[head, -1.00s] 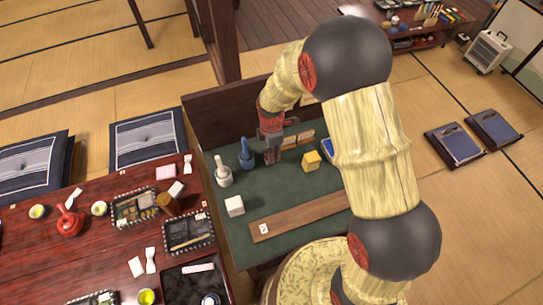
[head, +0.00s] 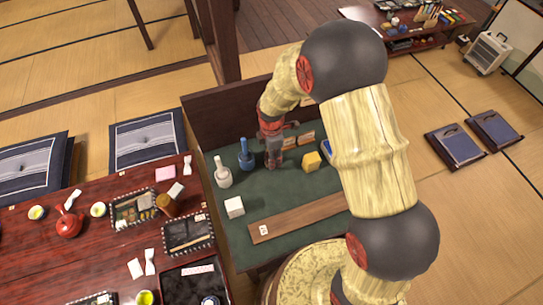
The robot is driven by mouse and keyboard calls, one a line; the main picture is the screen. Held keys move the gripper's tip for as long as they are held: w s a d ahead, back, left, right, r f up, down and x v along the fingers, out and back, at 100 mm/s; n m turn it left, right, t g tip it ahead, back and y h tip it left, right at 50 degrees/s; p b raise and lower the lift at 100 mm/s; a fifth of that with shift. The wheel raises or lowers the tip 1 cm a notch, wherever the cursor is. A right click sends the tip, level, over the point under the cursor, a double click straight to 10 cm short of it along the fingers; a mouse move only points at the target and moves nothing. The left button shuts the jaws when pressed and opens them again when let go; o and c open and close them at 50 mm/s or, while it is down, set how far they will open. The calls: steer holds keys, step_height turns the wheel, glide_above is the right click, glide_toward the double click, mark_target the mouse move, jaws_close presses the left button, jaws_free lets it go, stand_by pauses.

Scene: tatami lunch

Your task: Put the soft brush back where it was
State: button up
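My gripper (head: 273,160) points down over the back of the green-topped table (head: 285,195), just right of a blue holder with an upright blue handle (head: 246,157). The fingers are small and dark here, so I cannot tell whether they are open or hold anything. A white holder with an upright white handle (head: 223,174) stands left of the blue one. I cannot tell which item is the soft brush, or whether it is hidden by my gripper.
A yellow block (head: 311,161), a white cube (head: 234,207) and a long brown board (head: 295,217) lie on the green top. Small wooden plaques (head: 306,138) stand behind. My arm covers the right side. A red lacquer table (head: 100,240) with trays stands left.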

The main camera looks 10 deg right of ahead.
step_height(320, 180, up, 12)
steer(key=p, duration=0.3)
steer(key=shift+r, duration=0.15)
steer(key=s+d+r+m+t, duration=0.1)
steer(key=s+d+r+m, duration=0.15)
steer(key=r, duration=0.35)
steer(key=s+d+r+m+t, duration=0.1)
steer(key=s+r+m, duration=0.15)
steer(key=r, duration=0.35)
steer(key=s+d+r+m+t, duration=0.1)
steer(key=s+d+r+m, duration=0.1)
steer(key=r+m, duration=0.25)
steer(key=s+d+r+m+t, duration=0.1)
steer(key=s+d+r+m, duration=0.1)
steer(key=s+r+m, duration=0.3)
steer(key=s+d+r+m+t, duration=0.1)
steer(key=s+d+r+m, duration=0.2)
steer(key=s, duration=0.7)
steer(key=r+m, duration=0.2)
steer(key=shift+s+m+t, duration=0.25)
steer(key=shift+m+t, duration=0.05)
steer(key=shift+m, duration=0.05)
